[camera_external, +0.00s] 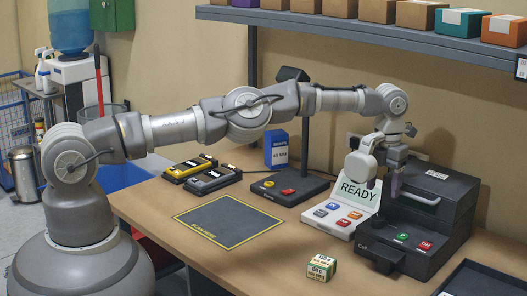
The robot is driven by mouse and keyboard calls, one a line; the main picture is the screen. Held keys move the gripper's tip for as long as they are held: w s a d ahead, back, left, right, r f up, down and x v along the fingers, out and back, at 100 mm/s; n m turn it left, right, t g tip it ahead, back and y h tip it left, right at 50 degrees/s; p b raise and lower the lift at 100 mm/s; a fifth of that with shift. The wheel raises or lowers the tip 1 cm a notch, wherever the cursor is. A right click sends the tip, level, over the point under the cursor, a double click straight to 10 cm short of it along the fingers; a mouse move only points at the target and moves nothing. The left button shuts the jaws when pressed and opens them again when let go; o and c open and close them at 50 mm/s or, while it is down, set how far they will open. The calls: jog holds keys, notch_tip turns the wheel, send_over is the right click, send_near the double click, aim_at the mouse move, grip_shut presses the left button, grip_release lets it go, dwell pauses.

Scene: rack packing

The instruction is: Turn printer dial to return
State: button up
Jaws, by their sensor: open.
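The dark printer (455,190) stands at the right end of the bench, with a light handle bar on its front. A white panel (335,216) with a READY display and several coloured buttons stands at its left. My gripper (394,184) points down in front of the printer, right of the READY display. It is open with nothing visible in it. Its fingertips are small, and I cannot tell whether they touch the printer.
A small green and white box (321,268) lies at the bench front. A black mat with a yellow border (228,222) lies at left. A scale-like unit (286,188), a blue box (276,148) and two handheld devices (202,174) stand behind. A shelf (370,30) with boxes hangs above.

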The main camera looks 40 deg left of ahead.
aim_at(378, 217)
jog(key=f+b, duration=0.1)
jog(key=f, duration=0.3)
jog(key=f+b, duration=0.1)
jog(key=f, duration=0.3)
jog(key=shift+s+a+f, duration=0.1)
jog(key=shift+a, duration=0.1)
jog(key=c, duration=1.1)
